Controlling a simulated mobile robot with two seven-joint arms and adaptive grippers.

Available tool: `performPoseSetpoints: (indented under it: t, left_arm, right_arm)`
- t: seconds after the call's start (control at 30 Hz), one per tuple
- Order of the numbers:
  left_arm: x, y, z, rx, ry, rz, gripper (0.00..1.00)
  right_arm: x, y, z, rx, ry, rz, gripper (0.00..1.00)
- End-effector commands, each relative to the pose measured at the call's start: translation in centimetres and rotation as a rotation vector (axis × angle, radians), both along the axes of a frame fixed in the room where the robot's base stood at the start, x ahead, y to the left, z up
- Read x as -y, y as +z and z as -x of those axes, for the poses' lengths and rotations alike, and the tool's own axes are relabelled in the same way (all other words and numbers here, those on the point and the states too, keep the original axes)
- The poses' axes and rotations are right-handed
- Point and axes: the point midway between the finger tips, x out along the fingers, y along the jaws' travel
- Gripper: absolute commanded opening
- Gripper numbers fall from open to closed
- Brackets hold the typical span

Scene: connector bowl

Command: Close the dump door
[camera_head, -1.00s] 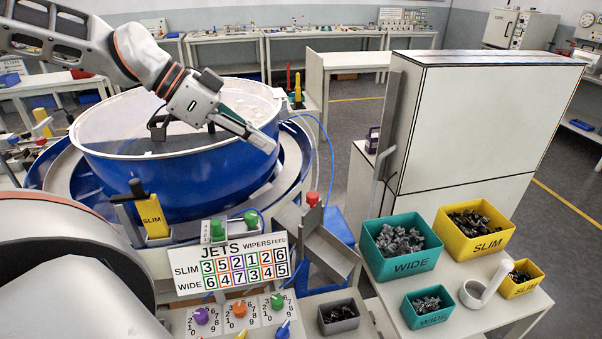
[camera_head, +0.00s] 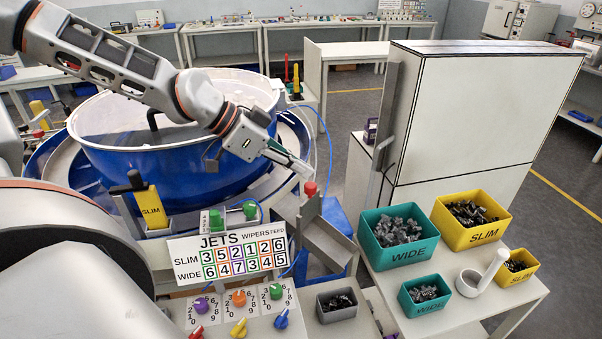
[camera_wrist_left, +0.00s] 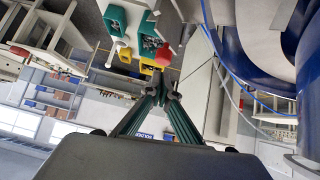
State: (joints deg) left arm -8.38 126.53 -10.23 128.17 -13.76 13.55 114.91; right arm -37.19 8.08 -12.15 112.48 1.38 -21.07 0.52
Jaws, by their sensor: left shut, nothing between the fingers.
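A grey metal chute (camera_head: 328,244) slopes down beside the blue bowl feeder. An upright grey plate (camera_head: 309,208) with a red knob (camera_head: 310,188) on top stands at its upper end. I cannot tell for sure which part is the dump door, or how far it is open. The red knob also shows in the left wrist view (camera_wrist_left: 163,56), just beyond the fingertips. My left gripper (camera_head: 306,171) is shut and empty, its tips close above the red knob; contact cannot be made out. It also shows in the left wrist view (camera_wrist_left: 160,88). My right gripper is out of view.
The blue bowl feeder (camera_head: 180,170) lies below my left arm. A jets panel (camera_head: 228,257) with knobs stands in front. Teal bins (camera_head: 398,255) and yellow bins (camera_head: 475,238) sit on the right table. A tall white cabinet (camera_head: 470,110) stands behind them.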

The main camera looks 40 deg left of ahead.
Motion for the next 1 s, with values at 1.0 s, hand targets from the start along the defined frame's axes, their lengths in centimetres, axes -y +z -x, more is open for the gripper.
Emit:
performPoseSetpoints:
  t: [1.0]
  left_arm:
    - [0.2,-6.7,0.0,-0.004,0.000,0.000,0.00]
  right_arm:
    - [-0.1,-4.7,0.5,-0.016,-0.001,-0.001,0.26]
